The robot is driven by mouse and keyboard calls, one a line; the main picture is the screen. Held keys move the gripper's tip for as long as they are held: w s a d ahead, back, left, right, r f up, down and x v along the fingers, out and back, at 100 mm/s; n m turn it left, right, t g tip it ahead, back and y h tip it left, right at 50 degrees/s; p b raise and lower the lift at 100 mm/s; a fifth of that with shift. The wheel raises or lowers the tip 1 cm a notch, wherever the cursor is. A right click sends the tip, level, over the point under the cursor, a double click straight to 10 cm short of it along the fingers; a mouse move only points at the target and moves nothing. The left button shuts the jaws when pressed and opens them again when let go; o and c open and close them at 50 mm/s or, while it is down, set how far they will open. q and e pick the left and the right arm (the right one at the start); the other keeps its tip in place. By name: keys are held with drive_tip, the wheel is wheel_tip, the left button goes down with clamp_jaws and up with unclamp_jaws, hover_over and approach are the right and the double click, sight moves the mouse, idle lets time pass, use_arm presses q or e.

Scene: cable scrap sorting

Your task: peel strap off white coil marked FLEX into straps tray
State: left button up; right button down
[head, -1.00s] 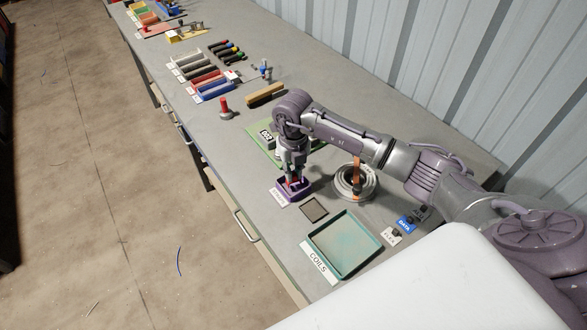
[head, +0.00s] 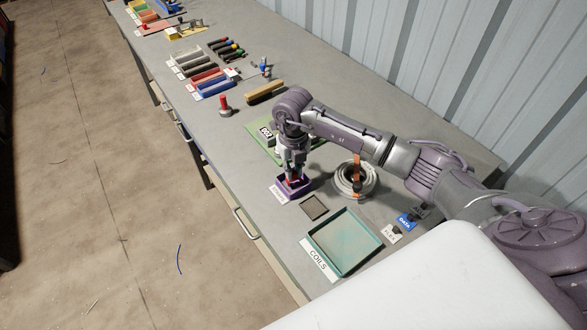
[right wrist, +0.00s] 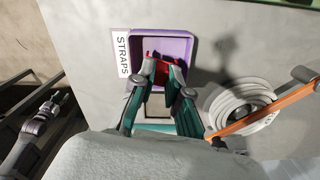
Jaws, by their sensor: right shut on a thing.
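My right gripper (head: 292,176) points down over the small purple straps tray (head: 279,190). In the right wrist view its fingertips (right wrist: 162,68) are shut on a small red piece (right wrist: 155,58), inside the outline of the tray (right wrist: 190,38); its height above the tray floor is unclear. The white coil (head: 345,188) lies on the bench right of the tray, with an orange strap (head: 357,170) across it. Coil and strap also show in the right wrist view (right wrist: 228,108). No FLEX marking is readable on the coil. A purple-grey arm end (right wrist: 38,122), apparently my left, shows at the left there; its jaws are unclear.
The teal COILS tray (head: 345,242) is empty near the front edge. A small dark pad (head: 314,208) lies between it and the straps tray. A white card (head: 391,234) and blue DATA card (head: 405,222) lie to the right. A green mat (head: 260,141) is behind my gripper.

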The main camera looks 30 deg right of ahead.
drive_tip(key=shift+f, duration=0.15)
drive_tip(key=shift+f+b, duration=0.45)
drive_tip(key=shift+b, duration=0.1)
drive_tip(key=c, duration=1.1)
unclamp_jaws()
drive_tip(key=shift+r+p, duration=2.4)
drive_tip(key=shift+r, duration=1.15)
drive_tip(key=shift+f, duration=0.1)
